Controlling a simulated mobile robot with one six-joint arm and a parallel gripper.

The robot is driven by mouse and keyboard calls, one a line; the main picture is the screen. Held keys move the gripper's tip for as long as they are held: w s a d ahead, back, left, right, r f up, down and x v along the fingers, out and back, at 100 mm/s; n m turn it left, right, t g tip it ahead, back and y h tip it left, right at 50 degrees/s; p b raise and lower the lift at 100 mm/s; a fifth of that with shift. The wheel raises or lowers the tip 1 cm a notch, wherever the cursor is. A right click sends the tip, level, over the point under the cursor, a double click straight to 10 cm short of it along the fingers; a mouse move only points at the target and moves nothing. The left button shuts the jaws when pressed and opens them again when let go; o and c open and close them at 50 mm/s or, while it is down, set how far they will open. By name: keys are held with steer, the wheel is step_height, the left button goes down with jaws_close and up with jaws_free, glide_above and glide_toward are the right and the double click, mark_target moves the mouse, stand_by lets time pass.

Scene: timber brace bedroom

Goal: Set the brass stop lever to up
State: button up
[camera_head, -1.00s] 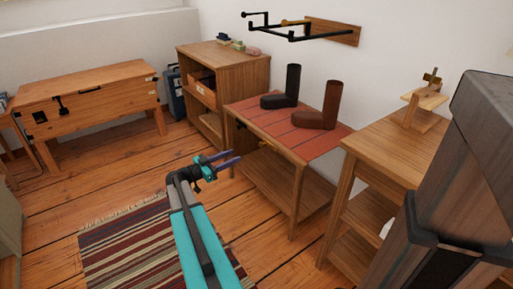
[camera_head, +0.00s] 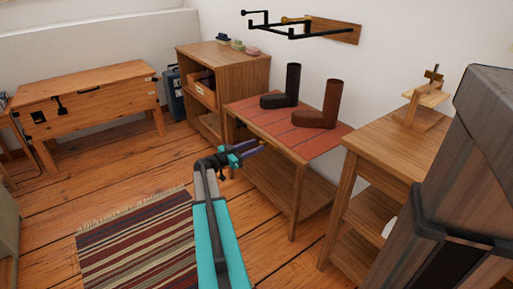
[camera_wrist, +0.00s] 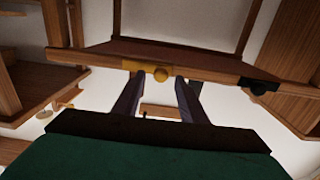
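A small brass lever with a rounded knob (camera_wrist: 148,68) sits on the front edge of the red-topped bench (camera_head: 291,131). In the wrist view it lies nearly level across the picture, its knob to the right. My gripper (camera_head: 262,147) is at the bench's front edge. In the wrist view its two dark fingers (camera_wrist: 158,92) are spread, with the lever just beyond their tips and the knob between them. I cannot tell if they touch it.
A black fitting (camera_wrist: 260,86) is on the same edge, right of the lever in the wrist view. Two boots, one black (camera_head: 282,87) and one brown (camera_head: 323,106), stand on the bench. A wall rack (camera_head: 305,29) hangs above. A striped rug (camera_head: 140,245) covers the floor.

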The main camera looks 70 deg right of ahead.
steer(key=shift+x, duration=0.75)
jaws_close()
steer(key=shift+s, duration=0.1)
steer(key=shift+s, duration=0.1)
